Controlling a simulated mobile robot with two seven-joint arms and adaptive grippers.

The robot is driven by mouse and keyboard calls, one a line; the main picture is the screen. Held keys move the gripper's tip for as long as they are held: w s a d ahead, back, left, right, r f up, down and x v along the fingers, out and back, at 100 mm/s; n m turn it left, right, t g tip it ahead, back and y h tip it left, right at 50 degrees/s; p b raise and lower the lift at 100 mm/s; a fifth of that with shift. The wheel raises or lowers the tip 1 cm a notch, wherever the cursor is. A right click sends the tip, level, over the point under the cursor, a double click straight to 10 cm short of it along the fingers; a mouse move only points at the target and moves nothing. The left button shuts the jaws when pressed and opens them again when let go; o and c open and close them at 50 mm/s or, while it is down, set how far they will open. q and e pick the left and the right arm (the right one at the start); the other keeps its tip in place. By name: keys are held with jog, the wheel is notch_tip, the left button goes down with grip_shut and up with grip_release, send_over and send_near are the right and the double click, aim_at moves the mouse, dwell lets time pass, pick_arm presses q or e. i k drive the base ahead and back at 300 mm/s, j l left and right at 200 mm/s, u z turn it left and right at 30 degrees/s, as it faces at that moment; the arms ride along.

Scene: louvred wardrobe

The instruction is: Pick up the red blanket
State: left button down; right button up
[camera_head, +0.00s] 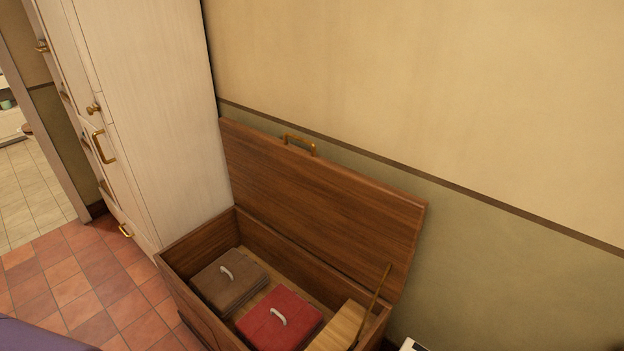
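The red blanket (264,328) lies folded inside an open wooden chest (180,284), with a pale handle-like loop (279,316) on its top. It sits near the middle of the chest floor, and the lower frame edge is close to it. A folded brown blanket (222,290) with a similar loop lies to its left. The chest lid (320,205) stands raised and leans back towards the wall. Neither of my grippers is in view.
A tall white cabinet (170,120) with brass handles stands left of the chest. A light wooden piece (338,328) is at the chest's right end. Red tiled floor (75,290) is open at left. A purple surface (35,338) shows at bottom left.

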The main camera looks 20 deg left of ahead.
aim_at(279, 321)
jog(key=u, duration=1.2)
